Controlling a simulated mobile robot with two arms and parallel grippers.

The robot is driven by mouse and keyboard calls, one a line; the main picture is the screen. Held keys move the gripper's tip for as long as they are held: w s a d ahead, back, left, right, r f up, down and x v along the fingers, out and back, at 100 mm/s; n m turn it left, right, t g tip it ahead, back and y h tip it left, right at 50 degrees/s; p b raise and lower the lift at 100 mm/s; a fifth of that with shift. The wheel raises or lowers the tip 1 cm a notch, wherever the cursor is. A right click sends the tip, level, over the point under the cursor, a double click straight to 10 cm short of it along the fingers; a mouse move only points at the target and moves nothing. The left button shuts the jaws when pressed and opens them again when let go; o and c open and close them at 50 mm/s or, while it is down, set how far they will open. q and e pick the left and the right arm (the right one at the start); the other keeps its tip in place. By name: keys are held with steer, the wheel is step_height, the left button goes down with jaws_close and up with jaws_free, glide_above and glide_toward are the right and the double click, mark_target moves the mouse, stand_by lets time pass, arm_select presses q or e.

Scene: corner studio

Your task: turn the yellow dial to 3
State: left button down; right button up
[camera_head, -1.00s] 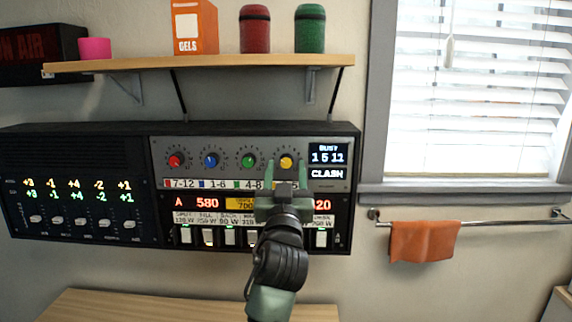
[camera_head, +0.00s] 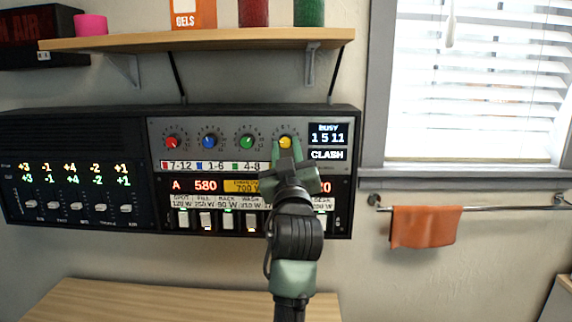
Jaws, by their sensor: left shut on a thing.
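The yellow dial (camera_head: 285,142) is the rightmost in a row of red (camera_head: 172,143), blue (camera_head: 209,142), green (camera_head: 246,142) and yellow dials on the wall panel. My left gripper (camera_head: 286,148) reaches up from below and is shut on the yellow dial, a finger on each side. The yellow dial's pointer and its scale numbers are too small to read. A small display (camera_head: 327,134) right of it reads "BUSY", "1 5 11" and "CLASH". My right gripper is not in view.
Below the dials are a lit readout strip (camera_head: 206,186) and several white switches (camera_head: 205,220), partly hidden by my arm. A slider panel (camera_head: 70,185) adjoins on the left. A wooden shelf (camera_head: 200,40) overhangs above. An orange towel (camera_head: 425,226) hangs on a rail at right.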

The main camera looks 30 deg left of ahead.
arm_select(q)
steer(key=shift+d+f+n+g+y+b, duration=0.15)
steer(key=shift+n+g+y+b, duration=0.25)
steer(key=shift+n+b, duration=0.45)
steer(key=shift+n, duration=0.45)
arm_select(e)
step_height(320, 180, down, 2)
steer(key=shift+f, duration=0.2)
arm_select(q)
steer(key=shift+r, duration=0.2)
steer(key=c, duration=1.1)
jaws_free()
steer(key=shift+f, duration=0.15)
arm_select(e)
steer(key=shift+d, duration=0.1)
